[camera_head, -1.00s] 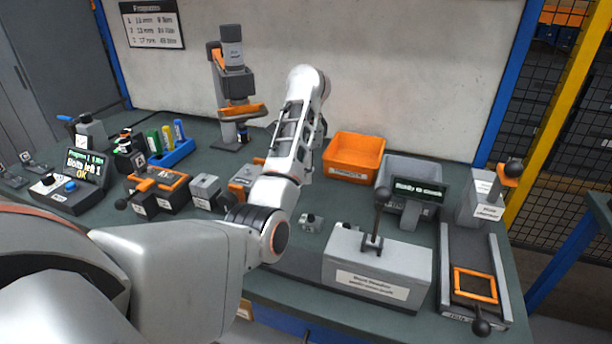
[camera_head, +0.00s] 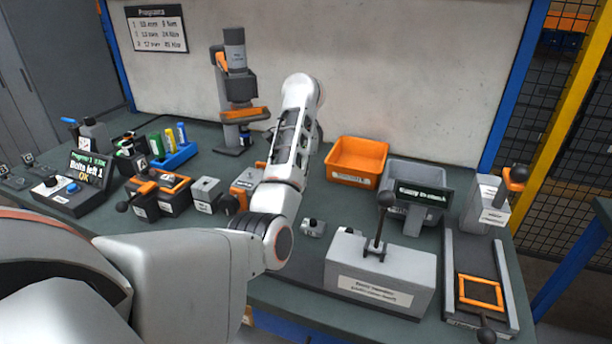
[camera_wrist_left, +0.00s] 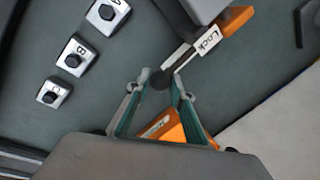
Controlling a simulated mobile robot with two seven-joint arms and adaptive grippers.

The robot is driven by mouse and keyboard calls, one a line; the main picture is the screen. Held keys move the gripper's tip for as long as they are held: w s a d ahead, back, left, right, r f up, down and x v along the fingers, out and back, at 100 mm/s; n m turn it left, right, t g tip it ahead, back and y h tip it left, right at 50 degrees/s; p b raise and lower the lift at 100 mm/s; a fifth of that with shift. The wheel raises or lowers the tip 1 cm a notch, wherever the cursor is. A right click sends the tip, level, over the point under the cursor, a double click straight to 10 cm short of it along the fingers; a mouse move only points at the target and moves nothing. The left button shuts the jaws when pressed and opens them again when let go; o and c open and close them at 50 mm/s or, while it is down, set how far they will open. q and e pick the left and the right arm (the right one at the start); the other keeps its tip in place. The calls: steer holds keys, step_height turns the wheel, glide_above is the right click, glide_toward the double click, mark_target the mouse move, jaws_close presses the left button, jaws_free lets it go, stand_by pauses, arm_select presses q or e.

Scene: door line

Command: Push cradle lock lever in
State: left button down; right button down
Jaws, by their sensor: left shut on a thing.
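In the left wrist view the lock lever (camera_wrist_left: 181,61) is a dark rod ending in a black ball knob (camera_wrist_left: 162,79). It stands out from a grey and orange body beside a white label reading "Lock" (camera_wrist_left: 208,39). My left gripper (camera_wrist_left: 164,82) has its green-sided fingertips closed at the knob, one on each side. In the head view my left arm reaches over the bench and hides this gripper and the lever. A grey and orange fixture (camera_head: 246,180) shows partly behind that arm; I cannot tell whether it is the cradle. My right gripper is not in view.
Small blocks with black knobs, one marked B (camera_wrist_left: 75,58), sit left of my fingers in the wrist view. In the head view a grey box with an upright black lever (camera_head: 380,280), an orange bin (camera_head: 356,162) and a framed slide (camera_head: 481,294) stand to the right.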

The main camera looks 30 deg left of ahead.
arm_select(q)
steer(key=shift+s+a, duration=0.15)
steer(key=shift+a, duration=0.35)
